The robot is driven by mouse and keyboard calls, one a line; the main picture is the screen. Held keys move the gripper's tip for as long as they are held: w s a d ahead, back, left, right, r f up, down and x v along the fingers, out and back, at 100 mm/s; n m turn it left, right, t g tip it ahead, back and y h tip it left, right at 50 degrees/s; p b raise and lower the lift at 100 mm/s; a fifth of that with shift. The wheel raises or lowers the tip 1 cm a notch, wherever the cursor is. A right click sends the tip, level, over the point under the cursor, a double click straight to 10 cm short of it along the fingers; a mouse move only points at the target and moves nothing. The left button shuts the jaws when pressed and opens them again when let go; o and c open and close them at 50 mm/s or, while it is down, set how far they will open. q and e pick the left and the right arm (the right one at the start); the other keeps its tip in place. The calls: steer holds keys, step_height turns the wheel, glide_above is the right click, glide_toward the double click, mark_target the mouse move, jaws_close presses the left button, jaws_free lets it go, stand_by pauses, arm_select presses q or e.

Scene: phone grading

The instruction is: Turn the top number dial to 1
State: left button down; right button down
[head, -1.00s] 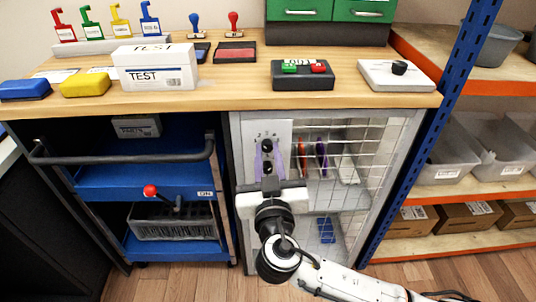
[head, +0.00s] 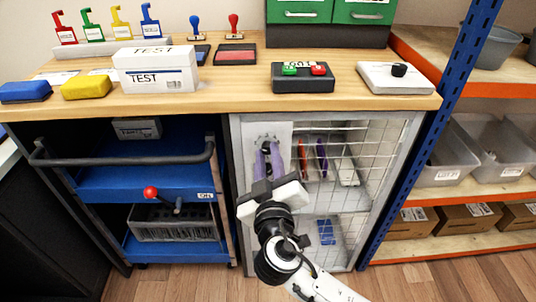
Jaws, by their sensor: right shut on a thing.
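The top number dial (head: 266,146) is a small black knob on the pale panel (head: 249,138) at the left of the cabinet front. My right gripper (head: 268,149) reaches up to it from below. Its two purple fingers are shut on the top dial, one on each side, and the gripper is tilted. The lower dial is mostly hidden behind the fingers and gripper body. The printed numbers around the dial are too small and covered to read. My left gripper is not in view.
A wire mesh door (head: 345,160) stands right of the panel, with coloured items behind it. The worktop (head: 230,98) overhangs above. A blue cart (head: 95,180) with a grey handle is at the left. An orange-edged shelf (head: 460,247) with bins is at the right.

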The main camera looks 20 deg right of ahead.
steer(key=shift+n+p, duration=0.35)
steer(key=shift+n, duration=0.85)
steer(key=c, duration=1.6)
jaws_free()
steer(key=shift+o, duration=0.2)
